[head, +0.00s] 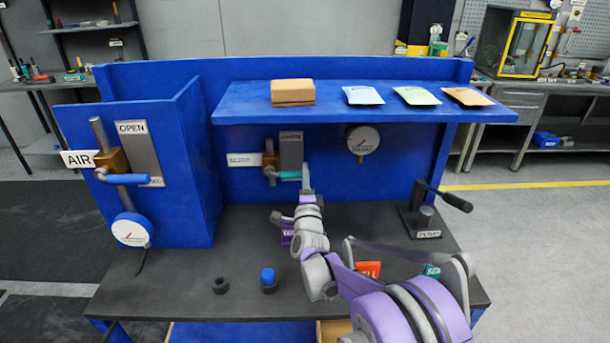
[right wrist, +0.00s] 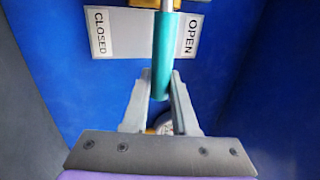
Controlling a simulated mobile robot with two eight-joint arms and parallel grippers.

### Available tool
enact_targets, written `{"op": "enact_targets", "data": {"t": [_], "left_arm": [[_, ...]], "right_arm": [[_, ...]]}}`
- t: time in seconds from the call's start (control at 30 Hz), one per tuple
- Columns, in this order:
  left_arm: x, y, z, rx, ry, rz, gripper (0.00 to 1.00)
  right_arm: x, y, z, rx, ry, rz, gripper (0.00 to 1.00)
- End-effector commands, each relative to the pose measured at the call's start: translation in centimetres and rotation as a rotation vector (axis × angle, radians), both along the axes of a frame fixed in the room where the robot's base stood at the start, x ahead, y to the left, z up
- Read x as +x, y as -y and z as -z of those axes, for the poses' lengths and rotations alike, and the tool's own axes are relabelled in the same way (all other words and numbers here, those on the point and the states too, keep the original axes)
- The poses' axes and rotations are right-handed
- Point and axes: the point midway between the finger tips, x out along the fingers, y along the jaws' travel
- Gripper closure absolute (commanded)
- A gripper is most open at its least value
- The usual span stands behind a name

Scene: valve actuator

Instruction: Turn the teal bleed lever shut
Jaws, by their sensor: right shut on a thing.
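The teal bleed lever (head: 289,175) sticks out to the right, about level, from a brass valve body (head: 270,160) on the blue back panel. It also shows in the right wrist view (right wrist: 163,55), running down between the fingers. A grey plate (head: 291,152) stands behind it; in the right wrist view it reads CLOSED (right wrist: 98,33) and OPEN (right wrist: 193,37), and the lever crosses it nearer OPEN. My right gripper (head: 306,177) is shut on the lever's free end, seen between both fingers in the right wrist view (right wrist: 160,98). My left gripper is out of view.
A blue shelf (head: 400,112) with a brown box and packets overhangs the valve. A gauge (head: 362,141) is to its right, a black-handled pump (head: 425,215) farther right. At left are the AIR valve's blue lever (head: 127,179) and a gauge. Small parts lie on the dark bench.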

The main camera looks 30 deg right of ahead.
Motion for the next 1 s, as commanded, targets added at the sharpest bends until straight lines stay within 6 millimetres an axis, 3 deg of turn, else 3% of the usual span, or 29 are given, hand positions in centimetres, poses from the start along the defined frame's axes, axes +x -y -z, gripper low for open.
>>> {"op": "enact_targets", "data": {"t": [0.27,0.3,0.43,0.77,1.0], "left_arm": [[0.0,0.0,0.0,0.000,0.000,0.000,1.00],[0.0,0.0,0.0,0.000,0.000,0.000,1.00],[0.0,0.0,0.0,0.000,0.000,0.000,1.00],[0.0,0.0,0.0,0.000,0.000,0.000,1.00],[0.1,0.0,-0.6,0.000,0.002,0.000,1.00]], "right_arm": [[0.0,-0.1,0.2,0.008,-0.002,-0.004,1.00],[0.0,-0.1,0.3,0.008,-0.002,-0.004,0.68],[0.0,-0.1,0.2,0.006,-0.002,-0.003,0.45],[0.0,-0.1,0.0,0.004,-0.001,-0.002,0.43],[0.0,-0.1,-3.4,0.004,-0.001,-0.002,0.43]]}}
